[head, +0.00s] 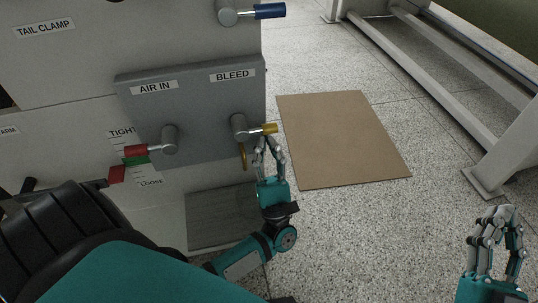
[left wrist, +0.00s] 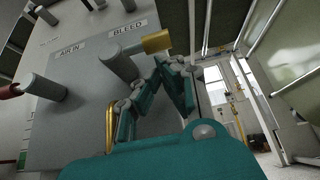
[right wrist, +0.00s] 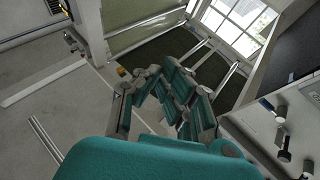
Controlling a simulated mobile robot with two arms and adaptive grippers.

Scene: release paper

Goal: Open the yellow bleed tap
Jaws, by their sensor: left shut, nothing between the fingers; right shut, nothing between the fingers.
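The bleed tap has a grey hub (head: 239,125) and a yellow lever end (head: 265,129) that points right. It sits under the BLEED label (head: 233,76) on a grey panel (head: 200,95). The yellow lever (left wrist: 157,41) also shows in the left wrist view, above the fingers. My left gripper (head: 268,142) is shut and empty. Its fingertips are just below the yellow lever in the head view; I cannot tell if they touch it. My right gripper (head: 497,212) is shut and empty, away from the panel at the lower right.
A red-handled tap (head: 168,140) sits under AIR IN on the same panel. A blue-handled tap (head: 268,11) is above. A curved brass pipe (head: 243,156) hangs below the bleed tap. A brown board (head: 343,140) lies on the speckled floor; a white frame (head: 440,60) stands at right.

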